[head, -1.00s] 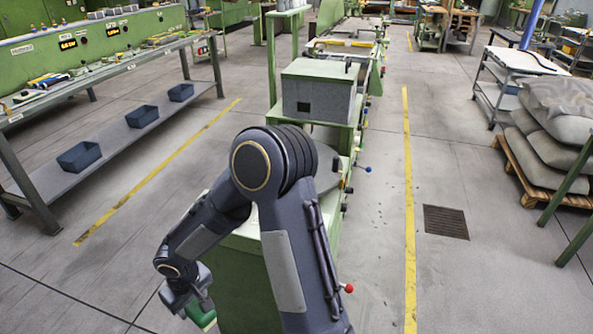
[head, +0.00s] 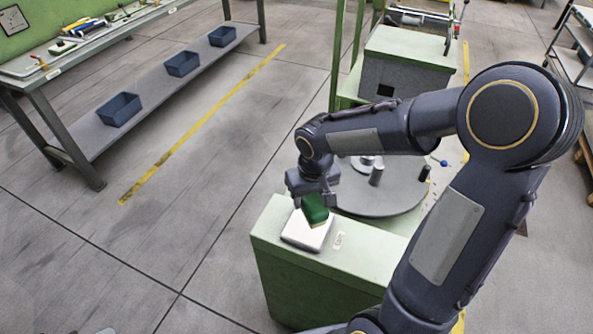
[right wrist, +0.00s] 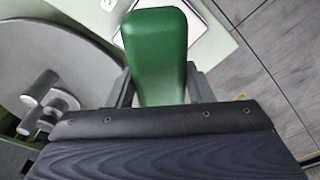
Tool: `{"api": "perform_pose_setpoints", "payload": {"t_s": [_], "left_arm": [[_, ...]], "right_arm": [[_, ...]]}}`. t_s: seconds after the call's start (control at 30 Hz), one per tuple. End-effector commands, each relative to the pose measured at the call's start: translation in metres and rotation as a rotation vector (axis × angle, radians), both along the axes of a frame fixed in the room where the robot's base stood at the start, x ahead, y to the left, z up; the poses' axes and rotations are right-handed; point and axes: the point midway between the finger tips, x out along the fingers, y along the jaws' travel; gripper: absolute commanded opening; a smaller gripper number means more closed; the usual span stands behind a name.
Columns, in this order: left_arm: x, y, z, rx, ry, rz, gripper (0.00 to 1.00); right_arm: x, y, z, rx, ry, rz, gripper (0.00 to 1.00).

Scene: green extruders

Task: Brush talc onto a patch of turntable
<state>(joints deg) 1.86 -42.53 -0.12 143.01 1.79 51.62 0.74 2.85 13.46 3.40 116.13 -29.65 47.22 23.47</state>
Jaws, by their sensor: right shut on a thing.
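My right gripper (head: 314,194) is shut on a green brush (head: 316,208) with a pale lower edge. The brush is over a shallow white tray (head: 296,238) on the green machine's near end; I cannot tell if it touches. The tray's contents are not clear. In the right wrist view the brush's green handle (right wrist: 155,55) is between the fingers, with the tray (right wrist: 207,20) partly hidden behind it. The round grey turntable (head: 385,208) is just beyond the tray, partly hidden by my right arm; it also shows in the right wrist view (right wrist: 45,50). My left gripper is out of view.
Metal posts (head: 376,176) stand on the turntable. A green and grey machine housing (head: 405,60) rises behind it. A bench (head: 100,45) with blue bins (head: 119,109) on its lower shelf is at left. Open floor lies between bench and machine.

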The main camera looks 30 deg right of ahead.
Motion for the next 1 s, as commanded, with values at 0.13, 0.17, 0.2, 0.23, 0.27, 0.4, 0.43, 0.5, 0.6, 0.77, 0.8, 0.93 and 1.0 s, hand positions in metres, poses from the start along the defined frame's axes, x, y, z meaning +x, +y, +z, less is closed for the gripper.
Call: {"api": "perform_pose_setpoints", "payload": {"t_s": [0.13, 0.17, 0.2, 0.23, 0.27, 0.4, 0.43, 0.5, 0.6, 0.77, 0.8, 0.93, 1.0], "left_arm": [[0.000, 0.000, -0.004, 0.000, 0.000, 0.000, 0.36], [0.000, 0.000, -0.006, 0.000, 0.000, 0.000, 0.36], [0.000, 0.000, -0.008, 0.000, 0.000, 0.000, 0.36], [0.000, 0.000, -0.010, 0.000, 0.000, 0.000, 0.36], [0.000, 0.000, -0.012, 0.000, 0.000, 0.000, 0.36], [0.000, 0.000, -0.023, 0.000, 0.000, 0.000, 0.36], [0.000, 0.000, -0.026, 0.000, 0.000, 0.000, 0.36], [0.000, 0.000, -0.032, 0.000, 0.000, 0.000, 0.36], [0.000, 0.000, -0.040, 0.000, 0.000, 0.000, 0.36], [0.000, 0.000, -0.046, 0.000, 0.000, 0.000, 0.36], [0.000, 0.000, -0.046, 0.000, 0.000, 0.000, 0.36], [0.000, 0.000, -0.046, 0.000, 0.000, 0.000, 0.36], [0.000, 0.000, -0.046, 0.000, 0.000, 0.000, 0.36]], "right_arm": [[-0.001, 0.000, -0.005, 0.000, 0.001, 0.000, 0.29], [0.000, 0.000, -0.006, 0.000, 0.001, 0.000, 0.29], [0.000, 0.000, -0.009, 0.000, 0.001, 0.000, 0.29], [0.000, 0.000, -0.012, 0.000, 0.001, 0.000, 0.29], [0.000, 0.000, -0.014, 0.000, 0.000, 0.000, 0.29], [0.000, 0.000, -0.029, 0.000, 0.001, 0.000, 0.29], [0.000, 0.000, -0.032, 0.000, 0.001, 0.000, 0.29], [0.000, 0.000, -0.040, -0.001, 0.001, 0.000, 0.29], [0.000, 0.000, -0.050, 0.000, 0.001, 0.000, 0.29], [0.000, 0.000, -0.059, 0.000, -0.001, 0.000, 0.29], [0.000, 0.000, -0.060, 0.000, -0.001, 0.000, 0.29], [0.000, 0.000, -0.060, 0.000, -0.001, 0.000, 0.29], [0.000, 0.000, -0.059, 0.000, -0.001, 0.000, 0.29]]}}
